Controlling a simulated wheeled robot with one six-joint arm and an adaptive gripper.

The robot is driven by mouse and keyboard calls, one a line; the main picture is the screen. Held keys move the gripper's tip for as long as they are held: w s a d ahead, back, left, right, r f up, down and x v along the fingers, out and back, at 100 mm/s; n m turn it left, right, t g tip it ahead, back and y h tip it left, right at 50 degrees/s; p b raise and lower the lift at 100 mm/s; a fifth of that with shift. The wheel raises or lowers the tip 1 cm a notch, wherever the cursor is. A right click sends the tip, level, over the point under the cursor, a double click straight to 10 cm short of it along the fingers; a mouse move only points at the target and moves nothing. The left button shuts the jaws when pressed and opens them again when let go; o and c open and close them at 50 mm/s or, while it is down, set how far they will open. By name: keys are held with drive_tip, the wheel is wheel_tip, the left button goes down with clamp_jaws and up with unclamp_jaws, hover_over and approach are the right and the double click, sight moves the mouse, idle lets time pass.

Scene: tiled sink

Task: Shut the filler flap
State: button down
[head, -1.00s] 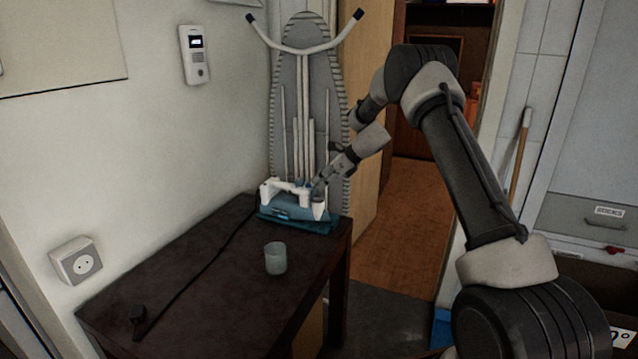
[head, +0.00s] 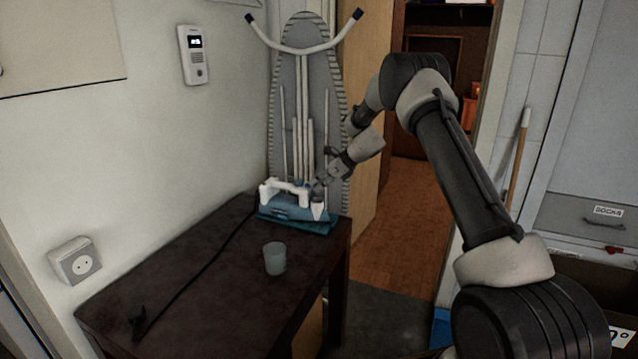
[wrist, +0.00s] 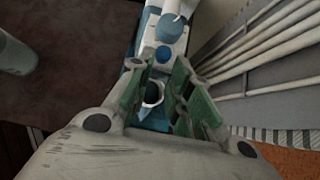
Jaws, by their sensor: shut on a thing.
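The white and blue iron (head: 290,212) stands on a teal base at the far end of the dark table. My gripper (head: 318,187) is at the iron's right end, pointing down and left. The wrist view shows the iron (wrist: 163,55) from above, with a blue dial and a blue button on white. My gripper (wrist: 162,78) has its green-lined fingers on both sides of a white-rimmed dark filler opening (wrist: 153,93). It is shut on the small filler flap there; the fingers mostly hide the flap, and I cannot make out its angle.
A translucent cup (head: 275,258) stands on the table (head: 215,285) in front of the iron. A black cord runs along the table to a plug (head: 137,318). An ironing board (head: 305,100) leans behind the iron. The near tabletop is mostly clear.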

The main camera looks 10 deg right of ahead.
drive_tip(key=shift+s+d+f+t+y, duration=0.6)
drive_tip(key=shift+f+t+y, duration=0.75)
drive_tip(key=shift+y, duration=0.55)
drive_tip(key=shift+s+d+f+t+y, duration=0.45)
drive_tip(key=shift+d+f+t+y, duration=0.4)
drive_tip(key=shift+f+t+y, duration=0.8)
drive_tip(key=shift+s+d+f+t+y, duration=0.6)
drive_tip(key=shift+f+t+y, duration=0.45)
drive_tip(key=shift+y, duration=1.1)
drive_tip(key=shift+w+d+r, duration=0.1)
drive_tip(key=c, duration=1.3)
unclamp_jaws()
drive_tip(key=v, duration=1.2)
